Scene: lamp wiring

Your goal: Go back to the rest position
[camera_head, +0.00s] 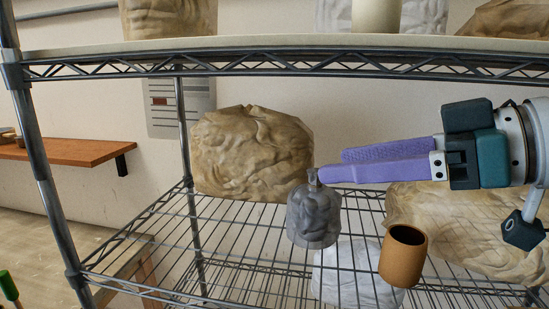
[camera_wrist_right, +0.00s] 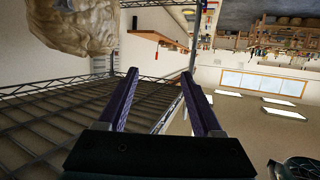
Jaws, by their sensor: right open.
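My right gripper (camera_head: 333,165) comes in from the right of the head view, with its purple fingers pointing left above the wire shelf. It is open. In the right wrist view, the two fingers of the same gripper (camera_wrist_right: 159,75) are spread with nothing between them. In the head view, the fingertips appear beside the neck of a smoky grey lampshade-like vessel (camera_head: 314,216); I cannot tell how far apart they are in depth. The left gripper is not in view.
The wire shelf (camera_head: 236,237) carries a large wrapped brown bundle (camera_head: 252,150), another at right (camera_head: 465,225) and a tan cylinder (camera_head: 403,256). An upper shelf (camera_head: 280,44) runs above my arm. A corner post (camera_head: 45,185) stands at left. An orange wall shelf (camera_head: 75,150) lies beyond.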

